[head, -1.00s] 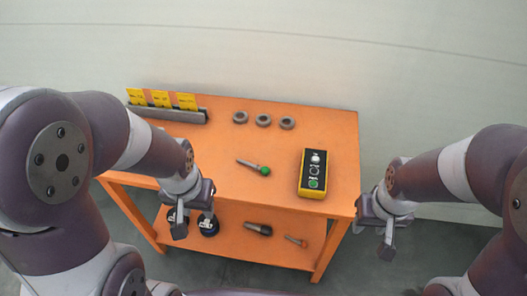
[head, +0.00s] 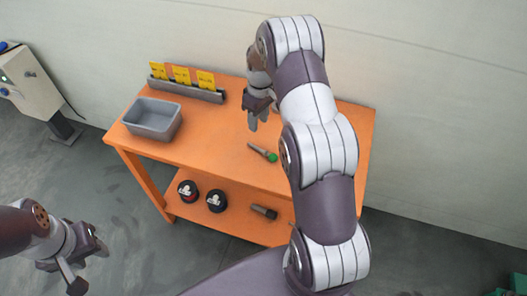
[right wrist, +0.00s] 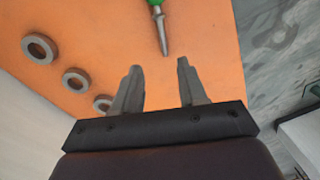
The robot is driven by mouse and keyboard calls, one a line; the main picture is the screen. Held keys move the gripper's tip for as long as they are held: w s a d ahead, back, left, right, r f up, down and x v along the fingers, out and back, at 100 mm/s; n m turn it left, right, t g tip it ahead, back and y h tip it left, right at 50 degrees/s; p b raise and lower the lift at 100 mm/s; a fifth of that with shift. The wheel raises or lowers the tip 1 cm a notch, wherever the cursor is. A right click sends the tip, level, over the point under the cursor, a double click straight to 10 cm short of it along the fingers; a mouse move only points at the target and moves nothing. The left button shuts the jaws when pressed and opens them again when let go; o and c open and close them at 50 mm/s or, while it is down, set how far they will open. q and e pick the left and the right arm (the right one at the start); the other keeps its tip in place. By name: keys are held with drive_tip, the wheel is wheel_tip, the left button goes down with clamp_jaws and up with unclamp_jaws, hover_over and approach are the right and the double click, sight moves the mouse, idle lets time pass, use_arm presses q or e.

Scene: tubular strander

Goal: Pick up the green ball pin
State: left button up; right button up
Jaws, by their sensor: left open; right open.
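The green ball pin, a grey tapered shaft with a green ball at one end, lies on the orange table in the head view (head: 262,152). In the right wrist view its shaft (right wrist: 161,32) points toward my right gripper (right wrist: 159,66), and its ball is cut by the top edge. My right gripper is open and empty, its fingers on either side of the shaft's line, with the tip just beyond them. In the head view my right gripper (head: 253,124) is above the table, behind the pin. My left gripper (head: 88,266) is open and empty, low at the left, away from the table.
A grey bin (head: 153,118) stands on the table's left side, before a grey rack with yellow cards (head: 182,75). Grey rings (right wrist: 75,79) lie left of my right gripper in the wrist view. The lower shelf (head: 232,222) holds dark items. My right arm hides the table's right part.

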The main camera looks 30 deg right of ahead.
sight(256, 147)
drive_tip(key=f, duration=0.3)
drive_tip(key=f+p, duration=0.1)
drive_tip(key=f, duration=0.2)
drive_tip(key=a+f+p, duration=0.1)
drive_tip(key=f, duration=0.3)
drive_tip(key=shift+s+a, duration=0.1)
drive_tip(key=shift+s, duration=0.3)
drive_tip(key=shift+f, duration=0.25)
clamp_jaws()
